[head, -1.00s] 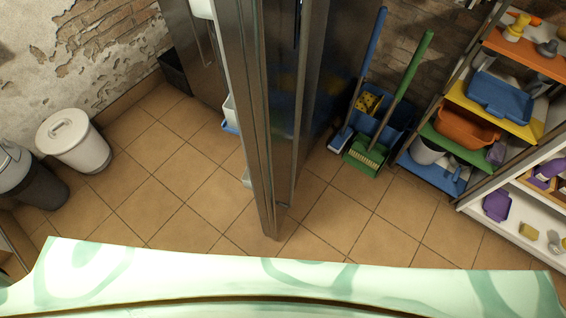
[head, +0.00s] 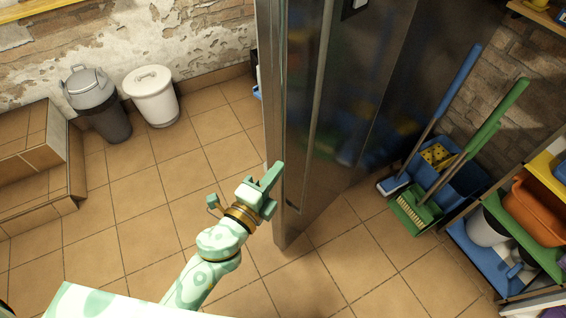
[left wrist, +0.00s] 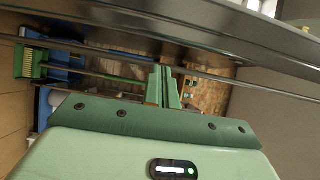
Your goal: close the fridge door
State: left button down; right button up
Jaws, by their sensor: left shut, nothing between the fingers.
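The fridge door (head: 350,120) is a tall dark metal panel standing open, its free edge toward me. In the left wrist view the shut fingers (left wrist: 163,84) point toward the metal door (left wrist: 215,30), which crosses the top of the picture. The fridge's inside is hidden behind the door. My right gripper is not in view.
A white bin (head: 151,97) and a grey bin (head: 98,105) stand by the left wall. Tiled floor left of the door is clear.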

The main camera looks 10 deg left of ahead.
aim_at(295, 146)
pick_arm(q)
jog(key=x, duration=0.9)
jog(key=shift+d, duration=0.1)
